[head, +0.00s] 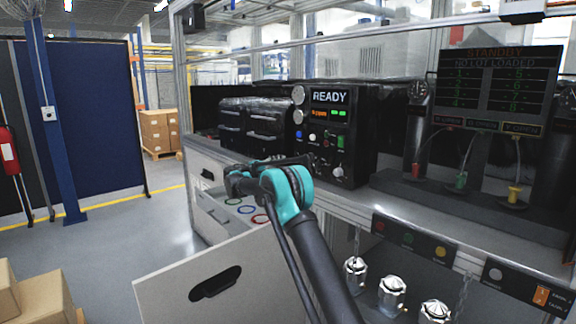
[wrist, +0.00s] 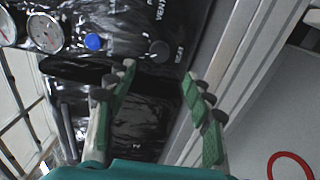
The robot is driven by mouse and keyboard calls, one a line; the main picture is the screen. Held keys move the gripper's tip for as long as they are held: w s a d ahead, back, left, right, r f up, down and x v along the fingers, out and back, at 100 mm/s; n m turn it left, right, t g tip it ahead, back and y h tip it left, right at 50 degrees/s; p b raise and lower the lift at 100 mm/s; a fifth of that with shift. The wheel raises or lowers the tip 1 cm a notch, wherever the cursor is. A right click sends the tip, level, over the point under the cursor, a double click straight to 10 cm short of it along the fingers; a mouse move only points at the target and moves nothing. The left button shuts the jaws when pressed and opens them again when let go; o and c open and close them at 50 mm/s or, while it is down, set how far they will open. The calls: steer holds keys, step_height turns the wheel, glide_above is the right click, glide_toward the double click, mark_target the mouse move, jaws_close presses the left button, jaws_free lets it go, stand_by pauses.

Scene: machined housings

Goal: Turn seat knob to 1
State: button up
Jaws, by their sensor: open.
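The black control unit (head: 345,125) with a lit READY display stands on the bench in the head view. Its front carries gauges, coloured buttons and small knobs; I cannot read which label says seat. In the wrist view a dark round knob (wrist: 160,50) sits on its glossy face beside a blue button (wrist: 93,42), with small rotated lettering nearby. Its pointer setting cannot be read. My gripper (wrist: 158,76) is open and empty, its green-padded fingers apart. In the picture, the dark knob lies just above the gap between the fingertips. Contact is not visible.
Black ribbed cases (head: 255,122) stand left of the unit. An open drawer (head: 190,275) with coloured rings is below my arm. Silver fittings (head: 391,292) line the lower right. A STANDBY board (head: 490,80) hangs at right.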

steer(key=shift+v, duration=1.05)
steer(key=s+d+f+m+g+y, duration=0.2)
steer(key=s+d+f+g+y, duration=0.1)
steer(key=s+d, duration=0.85)
steer(key=s+d+f+m+g+y, duration=0.1)
steer(key=s+d+f+y, duration=0.15)
steer(key=s, duration=0.65)
steer(key=s+d+f+m+g+y, duration=0.15)
steer(key=s+d+f, duration=0.25)
steer(key=s, duration=0.4)
steer(key=s+a+f+m+y, duration=0.1)
steer(key=s+f, duration=0.4)
steer(key=s, duration=0.6)
steer(key=s+a+f+m+y, duration=0.1)
steer(key=s+f+y, duration=0.3)
steer(key=s, duration=0.7)
steer(key=s+a+f+m+y, duration=0.1)
steer(key=s+f, duration=0.5)
steer(key=s, duration=0.6)
steer(key=shift+a+f+g+y, duration=0.25)
steer(key=shift+a+g+y, duration=0.3)
steer(key=shift+y, duration=0.25)
